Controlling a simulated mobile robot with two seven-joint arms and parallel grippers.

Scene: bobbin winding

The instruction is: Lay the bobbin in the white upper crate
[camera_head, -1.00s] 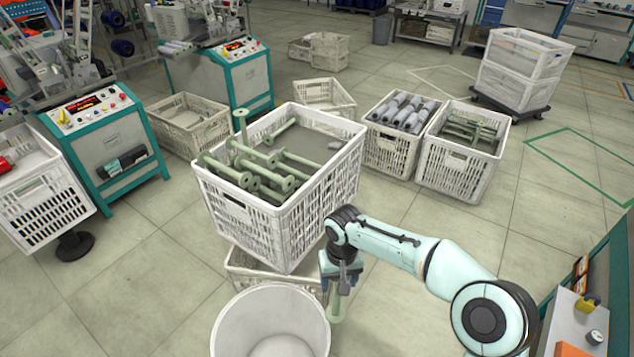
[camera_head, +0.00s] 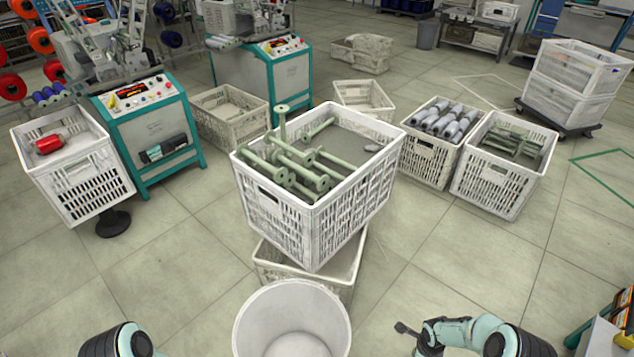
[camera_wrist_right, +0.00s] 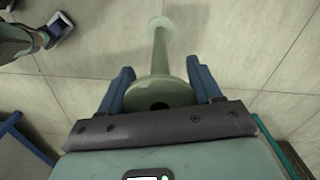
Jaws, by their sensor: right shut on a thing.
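The white upper crate (camera_head: 285,225) stands in the middle of the head view, stacked askew on a lower white crate (camera_head: 345,285). Several green flanged bobbins (camera_head: 290,160) lie in its left part, one upright at the back; its right part shows bare grey floor. In the right wrist view my right gripper (camera_wrist_right: 160,82) is shut on a green bobbin (camera_wrist_right: 161,62), its near flange between the blue fingers and its shaft pointing away. My right arm (camera_head: 450,332) shows at the bottom of the head view, right of the crate; its gripper and bobbin are not visible there. My left gripper is not visible there.
A round white bin (camera_head: 292,318) stands in front of the crates. Crates with grey bobbins (camera_head: 425,160) and green bobbins (camera_head: 490,180) stand at right. Winding machines (camera_head: 150,125) and a crate with a red spool (camera_head: 85,190) are at left. Open floor lies at right.

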